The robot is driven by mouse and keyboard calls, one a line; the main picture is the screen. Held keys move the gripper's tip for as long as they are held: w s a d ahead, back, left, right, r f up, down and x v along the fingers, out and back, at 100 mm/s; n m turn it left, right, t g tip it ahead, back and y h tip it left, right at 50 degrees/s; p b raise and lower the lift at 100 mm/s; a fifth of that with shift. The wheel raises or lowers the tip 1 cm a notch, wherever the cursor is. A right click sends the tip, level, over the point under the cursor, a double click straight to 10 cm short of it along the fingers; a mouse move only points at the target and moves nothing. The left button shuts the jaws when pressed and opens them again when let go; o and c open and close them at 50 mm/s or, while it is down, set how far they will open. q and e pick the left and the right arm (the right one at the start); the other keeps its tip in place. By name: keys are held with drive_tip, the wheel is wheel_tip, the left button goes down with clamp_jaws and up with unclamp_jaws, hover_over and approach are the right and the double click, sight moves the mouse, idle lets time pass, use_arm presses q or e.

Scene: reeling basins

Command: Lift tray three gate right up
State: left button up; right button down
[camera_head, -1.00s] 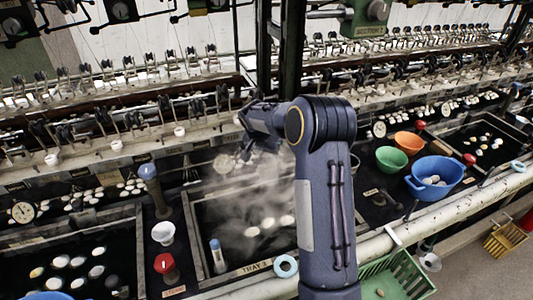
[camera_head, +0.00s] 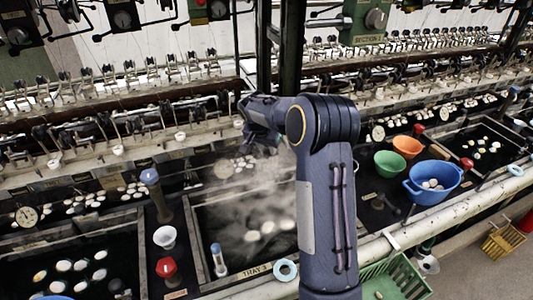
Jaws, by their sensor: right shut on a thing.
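Tray three is the dark basin with the "TRAY 3" label (camera_head: 257,271) on its front rim; white cocoons (camera_head: 268,228) float in its steaming water. My right gripper (camera_head: 256,148) is over the back of this basin, small and partly hidden by its own wrist and the steam. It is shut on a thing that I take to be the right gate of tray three. The gate cannot be made out, since my right arm covers the basin's right side. I cannot tell how high the gate stands. My left gripper is not in view.
A blue-topped post (camera_head: 150,178), a white cup (camera_head: 165,237) and a red knob (camera_head: 166,267) stand left of the basin. Green (camera_head: 390,163) and orange (camera_head: 407,146) bowls and a blue basin (camera_head: 433,181) stand right of my arm. Reeling machinery runs along the back.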

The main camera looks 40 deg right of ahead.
drive_tip(key=c, duration=1.1)
unclamp_jaws()
drive_tip(key=shift+b+v, duration=0.55)
drive_tip(key=shift+v, duration=3.4)
